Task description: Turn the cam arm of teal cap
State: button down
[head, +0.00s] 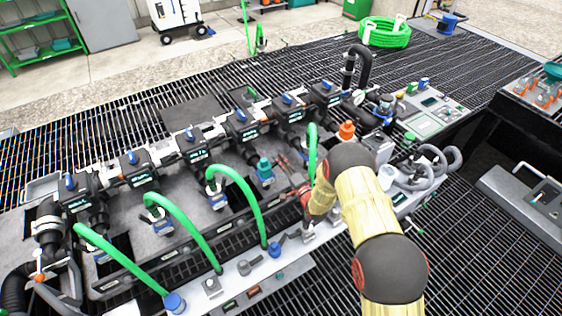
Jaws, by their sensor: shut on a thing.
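The teal cap (264,167) sits upright on a fitting in the manifold row, right of the middle green hose. My gripper (285,163) reaches in from the right, with its fingertips close against the right side of the teal cap. It is shut on a thin part there, which looks like the cap's cam arm. The cam arm itself is too small and too covered by the fingers to make out its angle.
Green hoses (240,190) arch over the front rail (235,280) left of my gripper. Black valves with blue handles (194,148) line the back. An orange cap (347,129) stands behind my arm. Grey hoses (435,160) and a control panel (432,108) lie to the right.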

aim_at(275, 164)
jog(key=shift+n, duration=0.4)
jog(key=shift+s+a+r+n+b, duration=0.15)
jog(key=shift+r+n+b, duration=0.3)
jog(key=shift+n, duration=0.45)
jog(key=n, duration=0.1)
jog(key=n+b, duration=0.1)
jog(key=r+n, duration=0.1)
jog(key=shift+s+a+n, duration=0.15)
jog(key=shift+a+n, duration=0.2)
jog(key=shift+n, duration=0.05)
jog(key=n+b, duration=0.1)
jog(key=a+n, duration=0.1)
jog(key=n, duration=0.1)
jog(key=s+r+n+b, duration=0.1)
jog(key=n, duration=0.1)
jog(key=shift+a+b, duration=0.2)
jog(key=shift+b, duration=0.1)
jog(key=shift+n, duration=0.4)
jog(key=c, duration=2)
grip_release()
jog(key=shift+r, duration=0.1)
jog(key=shift+o, duration=0.4)
jog(key=shift+a, duration=0.1)
jog(key=v, duration=0.8)
